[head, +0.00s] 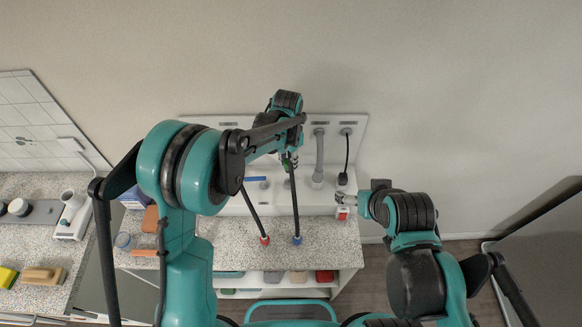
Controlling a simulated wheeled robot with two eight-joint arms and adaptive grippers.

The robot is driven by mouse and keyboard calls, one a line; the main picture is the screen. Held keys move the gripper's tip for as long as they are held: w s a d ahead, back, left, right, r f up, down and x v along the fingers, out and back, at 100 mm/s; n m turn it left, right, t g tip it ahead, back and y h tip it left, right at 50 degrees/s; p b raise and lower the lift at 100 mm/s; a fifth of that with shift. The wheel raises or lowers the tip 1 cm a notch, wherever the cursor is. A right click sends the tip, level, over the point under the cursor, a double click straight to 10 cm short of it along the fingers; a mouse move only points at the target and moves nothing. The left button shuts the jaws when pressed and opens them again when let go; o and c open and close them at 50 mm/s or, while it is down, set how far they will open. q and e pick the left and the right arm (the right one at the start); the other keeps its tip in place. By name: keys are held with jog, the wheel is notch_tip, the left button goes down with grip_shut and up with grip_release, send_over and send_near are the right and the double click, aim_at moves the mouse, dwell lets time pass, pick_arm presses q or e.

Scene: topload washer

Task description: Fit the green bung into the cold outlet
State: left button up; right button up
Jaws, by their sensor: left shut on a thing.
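My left gripper (290,159) is up against the white wall panel, near its middle. It is shut on a small green piece, which looks like the green bung (287,164), mostly covered by the fingers. The cold outlet cannot be made out; my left arm and gripper cover that part of the panel. I cannot tell whether the bung touches an outlet. A blue lever (255,178) shows on the panel left of the gripper. My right gripper (346,199) is at the panel's right end, beside a small red and white item; its finger opening is too small to judge.
Two dark hoses hang over the speckled counter (230,240), one with a red end (265,240), one with a blue end (297,240). A grey pipe (319,155) and a black cord (347,158) run down the panel (358,130). The red and white item (343,213) sits at the right.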

pick_arm(q)
jog(key=shift+s+d, duration=0.1)
jog(key=shift+d, duration=0.1)
jog(key=shift+a, duration=0.1)
jog(key=shift+f+b, duration=2.6)
jog(key=shift+f, duration=0.3)
jog(key=shift+b, duration=0.45)
jog(key=shift+f+b, duration=1.4)
jog(key=shift+f, duration=0.2)
jog(key=o, duration=1)
